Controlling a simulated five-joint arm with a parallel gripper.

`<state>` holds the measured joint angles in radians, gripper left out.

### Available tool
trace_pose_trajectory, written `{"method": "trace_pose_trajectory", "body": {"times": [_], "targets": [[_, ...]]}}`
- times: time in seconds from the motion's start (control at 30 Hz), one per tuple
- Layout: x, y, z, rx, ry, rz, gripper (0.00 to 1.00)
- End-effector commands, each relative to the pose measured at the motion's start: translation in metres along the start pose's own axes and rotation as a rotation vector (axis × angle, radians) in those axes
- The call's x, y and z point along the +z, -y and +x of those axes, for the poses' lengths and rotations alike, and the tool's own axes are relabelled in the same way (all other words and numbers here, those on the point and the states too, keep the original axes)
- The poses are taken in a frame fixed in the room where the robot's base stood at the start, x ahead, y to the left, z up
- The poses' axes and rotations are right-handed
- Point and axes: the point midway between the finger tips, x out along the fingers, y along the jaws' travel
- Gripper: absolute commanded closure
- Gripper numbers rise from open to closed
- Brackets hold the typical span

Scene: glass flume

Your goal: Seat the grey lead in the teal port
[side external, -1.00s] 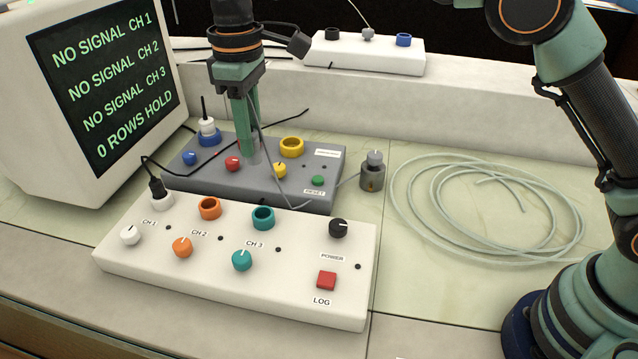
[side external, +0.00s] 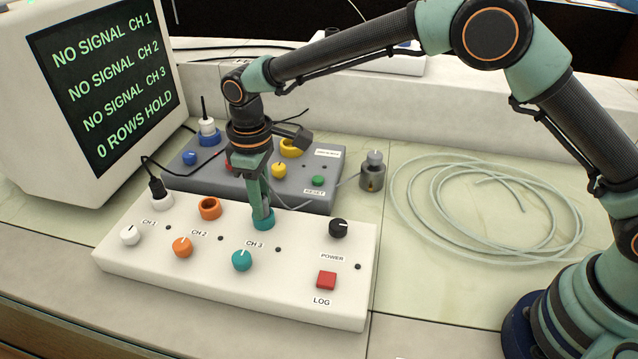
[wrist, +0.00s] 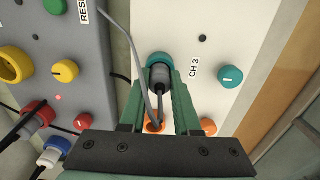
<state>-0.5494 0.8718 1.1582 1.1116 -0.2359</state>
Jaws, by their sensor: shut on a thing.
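My gripper (side external: 262,210) is directly over the teal port (side external: 264,224) on the white box, its fingers pointing down and their tips at the port's rim. It is shut on the grey lead's plug (wrist: 160,78), which shows between the fingers in the wrist view. The teal port's ring (wrist: 159,58) shows around the far side of the plug's end. The plug lines up with the port; how deep it sits is hidden. The lead's grey cable (side external: 296,207) trails right toward a small grey weight (side external: 372,176).
The white box also has an empty orange port (side external: 210,208), a teal knob (side external: 242,260), a red LOG button (side external: 327,280) and a white port with a black lead (side external: 158,193). The grey box (side external: 319,172) is behind. The monitor (side external: 108,75) reads NO SIGNAL for CH 1, CH 2 and CH 3.

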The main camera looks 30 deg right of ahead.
Motion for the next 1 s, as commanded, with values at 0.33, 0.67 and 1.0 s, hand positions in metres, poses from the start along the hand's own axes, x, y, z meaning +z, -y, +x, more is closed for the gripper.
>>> {"method": "trace_pose_trajectory", "body": {"times": [0.33, 0.67, 1.0], "targets": [[0.000, 0.000, 0.003, 0.000, 0.000, 0.000, 0.54], [0.000, 0.000, 0.002, 0.000, 0.000, 0.000, 0.40], [-0.002, 0.000, -0.039, 0.002, -0.006, 0.000, 0.40]]}}
